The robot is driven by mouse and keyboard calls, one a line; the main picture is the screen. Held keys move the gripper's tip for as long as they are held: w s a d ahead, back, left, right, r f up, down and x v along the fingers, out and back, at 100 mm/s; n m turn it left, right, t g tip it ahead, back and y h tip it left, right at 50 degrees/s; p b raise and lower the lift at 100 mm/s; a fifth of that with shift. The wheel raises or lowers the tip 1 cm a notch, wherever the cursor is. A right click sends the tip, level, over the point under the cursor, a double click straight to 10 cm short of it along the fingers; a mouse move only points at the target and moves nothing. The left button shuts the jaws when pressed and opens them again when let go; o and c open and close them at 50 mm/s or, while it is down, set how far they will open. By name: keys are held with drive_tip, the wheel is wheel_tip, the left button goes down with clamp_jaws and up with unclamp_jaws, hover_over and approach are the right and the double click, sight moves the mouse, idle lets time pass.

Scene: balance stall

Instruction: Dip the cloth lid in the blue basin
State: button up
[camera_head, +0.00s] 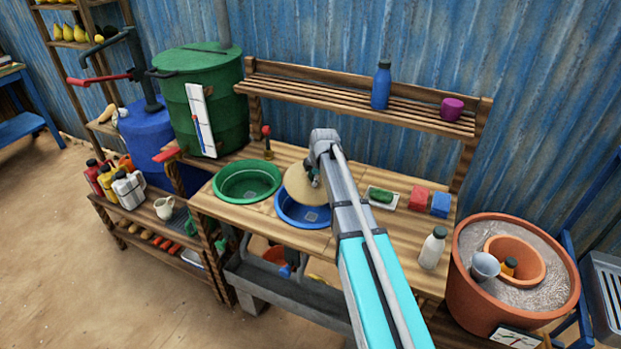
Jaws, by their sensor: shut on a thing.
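The blue basin (292,220) is set in the wooden bench, just right of the green basin. The tan cloth lid (299,184) is tilted at the back part of the blue basin and covers some of it. My gripper (314,180) is shut on the cloth lid at its right side. My arm hides the right edge of the lid and part of the basin. I cannot tell whether the lid's lower edge touches the inside of the basin.
A green basin (247,181) stands close on the left. To the right are a soap dish (381,204), a red block (419,197), a blue block (441,204) and a white bottle (432,249). A slatted shelf (340,94) runs behind.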

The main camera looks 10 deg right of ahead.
drive_tip(key=shift+f+b, duration=3.55)
drive_tip(key=shift+f, duration=0.3)
drive_tip(key=shift+r+p, duration=4.25)
drive_tip(key=shift+r, duration=0.1)
drive_tip(key=shift+r+p, duration=1.9)
drive_tip(key=shift+p, duration=0.1)
